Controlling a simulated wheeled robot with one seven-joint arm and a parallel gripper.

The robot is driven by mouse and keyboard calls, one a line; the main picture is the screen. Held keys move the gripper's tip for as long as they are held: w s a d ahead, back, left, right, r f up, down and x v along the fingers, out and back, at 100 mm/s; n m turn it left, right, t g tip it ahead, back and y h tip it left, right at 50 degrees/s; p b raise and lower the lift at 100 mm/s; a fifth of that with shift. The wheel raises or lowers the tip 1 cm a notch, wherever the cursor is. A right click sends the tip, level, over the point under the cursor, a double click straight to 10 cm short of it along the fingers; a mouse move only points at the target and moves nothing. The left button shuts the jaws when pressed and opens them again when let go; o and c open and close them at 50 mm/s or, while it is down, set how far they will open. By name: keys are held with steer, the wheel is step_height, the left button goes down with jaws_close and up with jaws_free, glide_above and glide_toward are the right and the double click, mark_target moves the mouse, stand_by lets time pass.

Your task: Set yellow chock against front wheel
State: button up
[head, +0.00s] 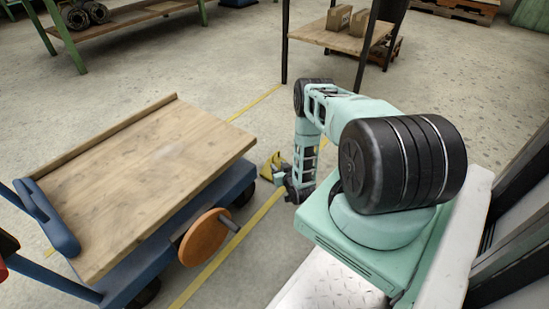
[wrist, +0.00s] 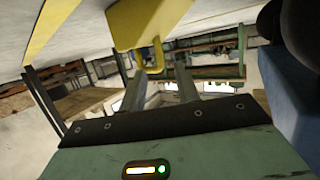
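In the head view my gripper (head: 284,178) is low, right next to the chock. A dark wheel (wrist: 270,20) shows at the upper right of the wrist view, with a gap between it and the chock.
The blue cart (head: 225,190) has a wooden deck (head: 150,180) and an orange disc (head: 204,238) on its near side. A yellow floor line (head: 225,250) runs past the cart. A small table with boxes (head: 340,35) stands behind; open floor lies between.

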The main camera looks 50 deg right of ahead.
steer(key=p+v, duration=0.1)
steer(key=v, duration=0.4)
steer(key=shift+s+p, duration=0.1)
steer(key=shift+p, duration=0.2)
